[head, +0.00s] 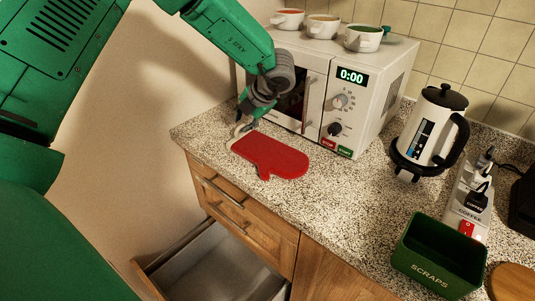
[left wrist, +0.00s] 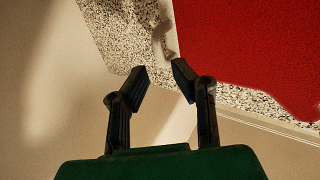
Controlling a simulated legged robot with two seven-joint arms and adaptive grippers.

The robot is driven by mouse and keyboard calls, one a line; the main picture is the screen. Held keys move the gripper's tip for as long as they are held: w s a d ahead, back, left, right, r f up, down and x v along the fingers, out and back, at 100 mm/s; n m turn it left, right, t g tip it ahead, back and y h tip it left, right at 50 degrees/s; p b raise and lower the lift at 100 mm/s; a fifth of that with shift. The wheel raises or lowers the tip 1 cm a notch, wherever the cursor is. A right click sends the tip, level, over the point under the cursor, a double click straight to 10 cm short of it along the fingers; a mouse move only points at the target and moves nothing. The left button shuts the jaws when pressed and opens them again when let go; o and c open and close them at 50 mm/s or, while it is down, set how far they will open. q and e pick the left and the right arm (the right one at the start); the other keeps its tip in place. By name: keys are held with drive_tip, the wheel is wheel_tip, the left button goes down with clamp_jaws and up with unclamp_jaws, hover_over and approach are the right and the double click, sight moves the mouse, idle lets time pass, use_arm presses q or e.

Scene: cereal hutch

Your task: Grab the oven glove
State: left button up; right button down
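The red oven glove (head: 270,157) lies flat on the speckled counter in front of the microwave, near the front edge. A pale loop at its left end shows in the head view. In the left wrist view the glove (left wrist: 245,40) fills the upper right. My left gripper (head: 243,127) is at the glove's loop end, by the microwave's left front. In the left wrist view its two dark fingers (left wrist: 160,78) are apart with nothing between them, and the pale loop (left wrist: 164,42) lies beyond the fingertips. Whether the gripper touches the glove cannot be told. My right gripper is not in view.
A white microwave (head: 370,85) carrying several bowls stands behind the glove. A coffee pot (head: 427,130), a power strip (head: 469,200) and a green scraps bin (head: 437,255) stand to the right. Below the counter, a drawer (head: 215,265) is pulled open.

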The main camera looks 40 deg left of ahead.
sight(239, 127)
use_arm(q)
drive_tip(key=x, duration=0.4)
drive_tip(key=shift+a+f, duration=0.25)
drive_tip(key=shift+f, duration=0.1)
drive_tip(key=shift+d+r, duration=0.1)
drive_tip(key=shift+d, duration=0.1)
clamp_jaws()
